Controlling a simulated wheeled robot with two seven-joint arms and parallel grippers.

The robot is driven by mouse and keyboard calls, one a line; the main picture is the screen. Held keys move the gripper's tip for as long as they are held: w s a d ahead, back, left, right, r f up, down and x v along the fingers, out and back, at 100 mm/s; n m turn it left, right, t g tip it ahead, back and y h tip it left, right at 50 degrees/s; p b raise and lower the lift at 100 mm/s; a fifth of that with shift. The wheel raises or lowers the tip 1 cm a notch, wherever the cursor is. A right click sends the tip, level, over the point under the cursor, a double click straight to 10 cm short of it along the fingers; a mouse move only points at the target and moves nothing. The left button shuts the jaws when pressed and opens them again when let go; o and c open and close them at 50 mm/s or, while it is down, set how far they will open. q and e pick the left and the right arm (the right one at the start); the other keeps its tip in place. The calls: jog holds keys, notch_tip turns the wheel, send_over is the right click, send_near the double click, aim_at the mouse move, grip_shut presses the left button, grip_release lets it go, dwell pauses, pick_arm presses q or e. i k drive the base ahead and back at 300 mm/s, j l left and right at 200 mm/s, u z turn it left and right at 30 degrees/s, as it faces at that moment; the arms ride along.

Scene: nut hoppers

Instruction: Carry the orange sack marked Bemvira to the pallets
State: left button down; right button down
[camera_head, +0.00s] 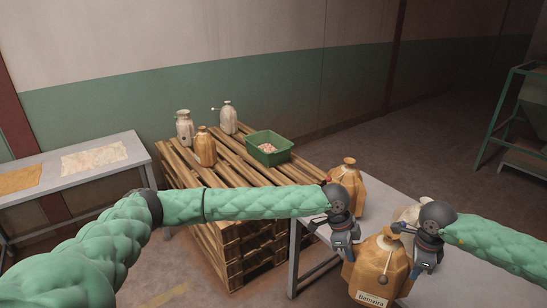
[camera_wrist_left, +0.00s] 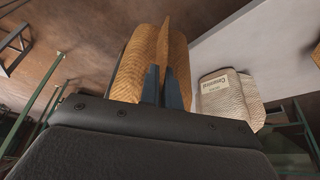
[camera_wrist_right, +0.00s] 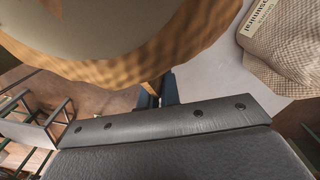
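The orange sack (camera_head: 378,262) stands upright at the near end of the grey table, its white Bemvira label (camera_head: 373,299) facing me. My left gripper (camera_head: 347,256) is at its left side; in the left wrist view its fingers (camera_wrist_left: 163,88) close on a thin fold of the orange sack (camera_wrist_left: 150,60). My right gripper (camera_head: 418,266) is at its right side; in the right wrist view the fingers (camera_wrist_right: 160,94) pinch the sack's edge, partly hidden by its bulging body (camera_wrist_right: 130,68). I cannot tell whether its base touches the table. The stacked wooden pallets (camera_head: 245,255) stand left of the table.
Two pale sacks (camera_head: 185,127) (camera_head: 229,118), an orange sack (camera_head: 205,147) and a green crate (camera_head: 268,152) occupy the pallets. Another orange sack (camera_head: 349,185) and a pale sack (camera_head: 407,214) stand on the table (camera_head: 295,255). A side table (camera_head: 130,150) holds flat sacks.

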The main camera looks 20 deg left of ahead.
aim_at(228, 186)
jog(key=u, duration=1)
jog(key=i+u, duration=0.3)
jog(key=i+l+u, duration=0.1)
jog(key=u, duration=0.15)
jog(key=i+l, duration=0.3)
jog(key=i, duration=0.25)
jog(key=i+l, duration=0.3)
jog(key=i, duration=0.2)
jog(key=i+l, duration=0.3)
jog(key=i, duration=0.25)
jog(key=i+l, duration=0.25)
jog(key=i, duration=0.3)
